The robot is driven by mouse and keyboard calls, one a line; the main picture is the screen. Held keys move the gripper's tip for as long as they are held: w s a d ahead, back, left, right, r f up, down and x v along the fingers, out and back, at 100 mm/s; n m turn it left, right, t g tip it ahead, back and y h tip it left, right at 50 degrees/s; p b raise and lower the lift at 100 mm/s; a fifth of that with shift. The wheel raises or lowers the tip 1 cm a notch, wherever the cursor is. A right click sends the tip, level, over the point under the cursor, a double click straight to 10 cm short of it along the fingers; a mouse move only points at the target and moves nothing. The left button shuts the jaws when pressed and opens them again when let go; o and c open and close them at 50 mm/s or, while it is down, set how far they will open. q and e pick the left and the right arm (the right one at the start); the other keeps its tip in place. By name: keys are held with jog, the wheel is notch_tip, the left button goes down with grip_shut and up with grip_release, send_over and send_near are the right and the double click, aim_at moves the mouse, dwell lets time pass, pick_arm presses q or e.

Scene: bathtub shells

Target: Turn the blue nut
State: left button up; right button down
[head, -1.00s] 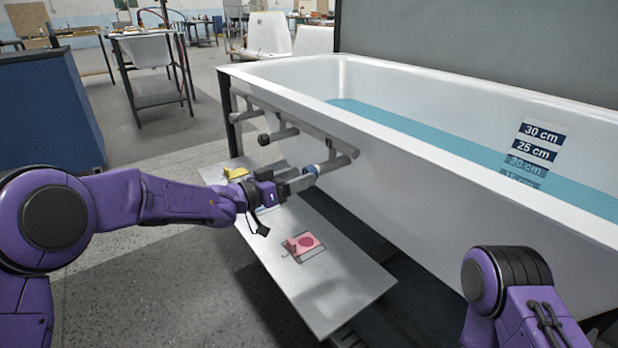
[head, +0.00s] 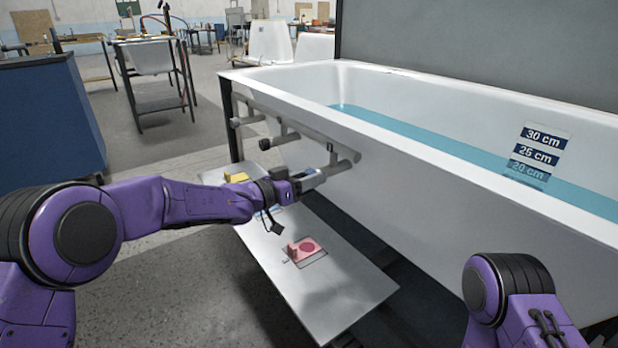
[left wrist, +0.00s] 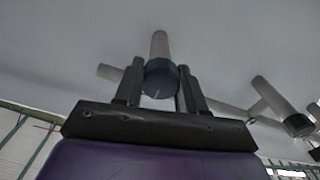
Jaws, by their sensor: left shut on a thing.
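The blue nut (left wrist: 160,78) sits at the end of a grey pipe in the left wrist view, with a pale mark on its face. My left gripper (left wrist: 159,85) has one finger on each side of it and is shut on it. In the head view my left gripper (head: 318,177) reaches the pipework (head: 345,160) on the tub's side, and its fingers hide the nut there. Of my right arm only the purple upper part shows at the lower right; its gripper is out of view.
The white bathtub (head: 450,165) holds blue water and has a depth scale (head: 538,150). Another pipe with a dark end (head: 264,144) is left of the nut. Below, a grey shelf (head: 335,290) carries a pink piece (head: 306,249) and a yellow piece (head: 237,177).

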jog(key=shift+r, duration=0.1)
pick_arm(q)
jog(key=m, duration=0.3)
jog(key=shift+p, duration=0.4)
jog(key=m, duration=0.3)
jog(key=shift+m, duration=0.4)
jog(key=m+b, duration=0.1)
jog(key=m, duration=0.2)
jog(key=shift+f+m, duration=0.15)
jog(key=shift+m, duration=0.15)
jog(key=m+b, duration=0.2)
jog(key=m, duration=0.1)
jog(key=shift+s+d+m, duration=0.1)
jog(key=shift+m, duration=0.2)
jog(key=shift+m+b, duration=0.3)
jog(key=shift+m, duration=0.1)
jog(key=shift+m+b, duration=0.4)
jog(key=shift+m, duration=0.2)
jog(key=shift+m+b, duration=0.45)
jog(key=shift+m, duration=0.45)
pick_arm(e)
jog(key=shift+s+a+f+n+g+y, duration=0.15)
jog(key=shift+s+f+n+g, duration=0.25)
jog(key=shift+f, duration=0.4)
jog(key=shift+s+a+f+n+g+y, duration=0.1)
jog(key=shift+s+f+n+g+y, duration=0.2)
jog(key=shift+f, duration=0.5)
jog(key=shift+s+a+f+n+g+y, duration=0.15)
jog(key=shift+s+f+n+g, duration=0.25)
jog(key=shift+f, duration=0.4)
